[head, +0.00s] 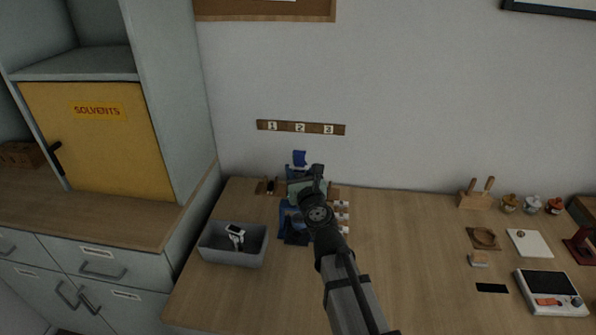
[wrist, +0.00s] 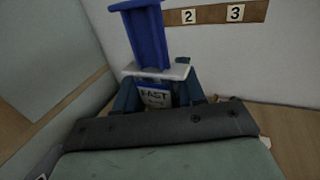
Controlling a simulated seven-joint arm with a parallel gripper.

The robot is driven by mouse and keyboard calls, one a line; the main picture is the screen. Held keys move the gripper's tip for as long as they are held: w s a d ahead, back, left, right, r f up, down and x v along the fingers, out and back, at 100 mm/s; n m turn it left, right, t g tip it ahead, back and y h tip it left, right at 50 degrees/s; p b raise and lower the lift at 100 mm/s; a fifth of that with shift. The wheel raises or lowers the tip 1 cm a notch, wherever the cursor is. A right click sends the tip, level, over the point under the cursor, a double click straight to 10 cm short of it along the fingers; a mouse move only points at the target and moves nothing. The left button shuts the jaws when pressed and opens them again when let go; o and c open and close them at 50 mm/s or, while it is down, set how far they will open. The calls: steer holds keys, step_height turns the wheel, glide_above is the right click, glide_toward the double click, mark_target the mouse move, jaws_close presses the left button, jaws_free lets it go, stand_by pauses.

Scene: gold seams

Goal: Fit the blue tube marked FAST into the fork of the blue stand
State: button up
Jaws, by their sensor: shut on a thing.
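The blue tube marked FAST (wrist: 150,38) stands roughly upright in the wrist view, with a white collar and a white label reading FAST below it. Its blue top (head: 300,158) shows in the head view above my gripper. My gripper (wrist: 157,98) is shut on the tube, with a dark finger on each side of the label. In the head view my gripper (head: 298,174) is near the back of the table. A blue stand (head: 292,226) appears below and in front of it, partly covered by my arm. I cannot make out its fork.
A grey bin (head: 231,258) holding a small white-and-black item stands at left. Several white-ended pieces (head: 342,216) lie just right of my arm. A wall strip (head: 300,127) is numbered 1 to 3. A scale (head: 551,293) and small items are far right. The table's middle right is clear.

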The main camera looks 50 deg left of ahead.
steer(key=shift+f, duration=1.4)
stand_by(2.3)
steer(key=o, duration=1.2)
steer(key=shift+o, duration=0.2)
steer(key=shift+f, duration=0.2)
steer(key=shift+s+d, duration=0.1)
steer(key=shift+d, duration=0.05)
steer(key=shift+v, duration=2.35)
